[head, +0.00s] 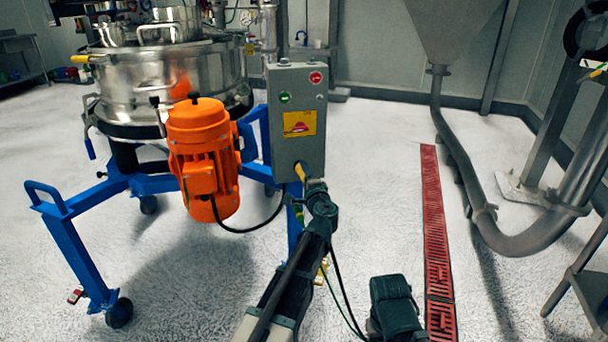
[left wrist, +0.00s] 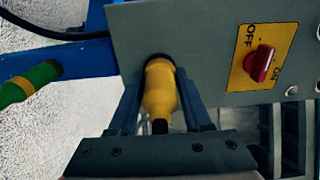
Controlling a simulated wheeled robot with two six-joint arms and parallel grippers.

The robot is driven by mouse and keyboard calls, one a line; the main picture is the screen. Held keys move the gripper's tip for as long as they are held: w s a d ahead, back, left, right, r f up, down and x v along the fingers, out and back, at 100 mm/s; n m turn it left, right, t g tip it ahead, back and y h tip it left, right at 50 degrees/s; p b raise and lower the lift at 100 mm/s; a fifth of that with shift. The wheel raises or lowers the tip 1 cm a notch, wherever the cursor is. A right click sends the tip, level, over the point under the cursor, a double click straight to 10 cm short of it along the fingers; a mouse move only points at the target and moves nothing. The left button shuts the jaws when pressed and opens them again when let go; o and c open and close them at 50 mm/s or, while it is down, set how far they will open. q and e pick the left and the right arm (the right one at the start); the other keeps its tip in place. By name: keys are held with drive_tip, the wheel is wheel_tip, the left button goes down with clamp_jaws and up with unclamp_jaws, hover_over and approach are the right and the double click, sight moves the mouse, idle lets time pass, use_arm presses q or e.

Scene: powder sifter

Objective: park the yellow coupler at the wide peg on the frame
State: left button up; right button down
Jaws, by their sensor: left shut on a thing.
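The yellow coupler (left wrist: 161,90) sits lengthwise between the two fingers of my left gripper (left wrist: 160,78), which is shut on it. In the head view the coupler (head: 300,172) shows as a small yellow piece at the box's lower edge, beyond my left gripper (head: 305,183). The wide peg is not visible; the box and gripper may cover it. My right gripper cannot be made out.
A green coupler (left wrist: 30,84) is at the left in the left wrist view, by the blue frame (left wrist: 75,62). An orange motor (head: 203,160) hangs left of the box, with a black cable looping beneath. The floor right of the box is open up to a red drain grate (head: 437,230).

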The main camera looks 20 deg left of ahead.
use_arm(q)
clamp_jaws()
drive_tip(key=shift+s, duration=0.15)
drive_tip(key=shift+v, duration=2.85)
drive_tip(key=shift+d, duration=0.1)
drive_tip(key=shift+r+p, duration=0.75)
